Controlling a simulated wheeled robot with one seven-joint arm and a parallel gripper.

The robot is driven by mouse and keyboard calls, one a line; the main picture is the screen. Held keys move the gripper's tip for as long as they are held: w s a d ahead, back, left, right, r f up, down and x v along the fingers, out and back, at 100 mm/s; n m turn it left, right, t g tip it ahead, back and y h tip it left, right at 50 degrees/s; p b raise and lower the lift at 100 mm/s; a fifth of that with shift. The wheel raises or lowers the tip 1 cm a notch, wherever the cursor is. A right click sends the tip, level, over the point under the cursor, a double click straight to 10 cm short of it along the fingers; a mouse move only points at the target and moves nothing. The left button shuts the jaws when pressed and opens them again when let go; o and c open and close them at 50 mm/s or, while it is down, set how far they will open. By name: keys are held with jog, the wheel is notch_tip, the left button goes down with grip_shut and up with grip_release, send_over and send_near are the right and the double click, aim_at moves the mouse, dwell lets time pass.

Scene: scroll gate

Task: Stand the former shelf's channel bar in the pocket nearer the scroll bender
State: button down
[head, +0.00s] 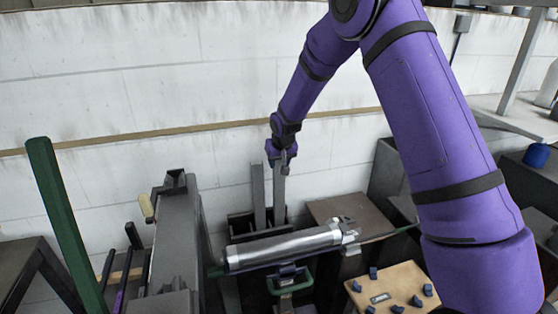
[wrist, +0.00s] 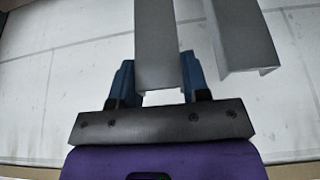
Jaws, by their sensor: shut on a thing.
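My gripper (head: 281,158) is shut on the upper end of a grey channel bar (head: 279,195), which hangs upright at the back wall. In the wrist view the held channel bar (wrist: 158,45) runs between the blue fingers of my gripper (wrist: 158,82). A second grey channel bar (head: 258,195) stands upright just left of it, apart from it; it also shows in the wrist view (wrist: 240,35). Both lower ends are at a dark pocketed holder (head: 238,223). I cannot tell whether the held bar's foot is seated in a pocket. The scroll bender is not clearly identifiable.
A silver cylinder (head: 285,247) lies across the front of the holder, above a green-handled clamp (head: 290,284). A wooden board with blue pegs (head: 385,290) is at lower right. A brown-topped box (head: 340,208) stands right of the bars. A tall green post (head: 62,215) rises at left.

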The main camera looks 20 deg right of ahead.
jog(key=shift+f, duration=0.3)
jog(key=shift+c, duration=0.2)
grip_release()
dwell(0.3)
jog(key=shift+r, duration=3.5)
